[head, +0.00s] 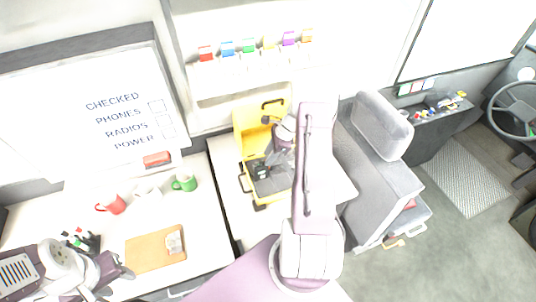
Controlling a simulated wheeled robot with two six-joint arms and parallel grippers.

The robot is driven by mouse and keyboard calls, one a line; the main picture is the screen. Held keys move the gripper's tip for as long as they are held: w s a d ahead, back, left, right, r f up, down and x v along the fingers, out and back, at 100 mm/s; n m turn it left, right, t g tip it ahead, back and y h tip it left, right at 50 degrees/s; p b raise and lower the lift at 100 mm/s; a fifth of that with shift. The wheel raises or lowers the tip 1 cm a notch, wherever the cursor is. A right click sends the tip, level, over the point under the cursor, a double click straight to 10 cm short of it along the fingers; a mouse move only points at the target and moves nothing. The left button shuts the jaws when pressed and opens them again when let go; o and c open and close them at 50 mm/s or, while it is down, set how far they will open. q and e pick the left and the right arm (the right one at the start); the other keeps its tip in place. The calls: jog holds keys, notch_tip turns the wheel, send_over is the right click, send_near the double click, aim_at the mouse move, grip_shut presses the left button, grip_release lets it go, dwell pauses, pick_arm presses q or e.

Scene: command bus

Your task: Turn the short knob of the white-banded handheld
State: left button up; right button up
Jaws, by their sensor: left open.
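An open yellow case (251,144) with a dark grey lining stands on the counter in the middle. A small dark device (262,173) is in it; I cannot make out a white band or knobs on it. My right gripper (275,163) reaches down over the case, close to the device; its fingers are too small and dark to read, and contact is unclear. My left gripper (121,274) is open at the lower left, beside a tan board (143,256). Dark upright items with coloured tops (78,238) stand just behind my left arm, partly hidden by it.
A red mug (112,205) and a green mug (185,181) stand on the left counter. A small pale object (174,243) lies on the board. A whiteboard (110,115) and a shelf (250,78) with several coloured boxes are behind. A grey seat (378,170) stands right of my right arm.

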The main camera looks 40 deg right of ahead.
jog(key=shift+f, duration=0.5)
jog(key=shift+w+a, duration=0.1)
jog(key=shift+a, duration=0.1)
jog(key=shift+r, duration=0.1)
grip_shut()
jog(key=n+g, duration=0.1)
jog(key=n, duration=0.2)
jog(key=shift+w+d, duration=0.1)
jog(key=shift+d, duration=0.05)
jog(key=shift+y, duration=0.3)
grip_release()
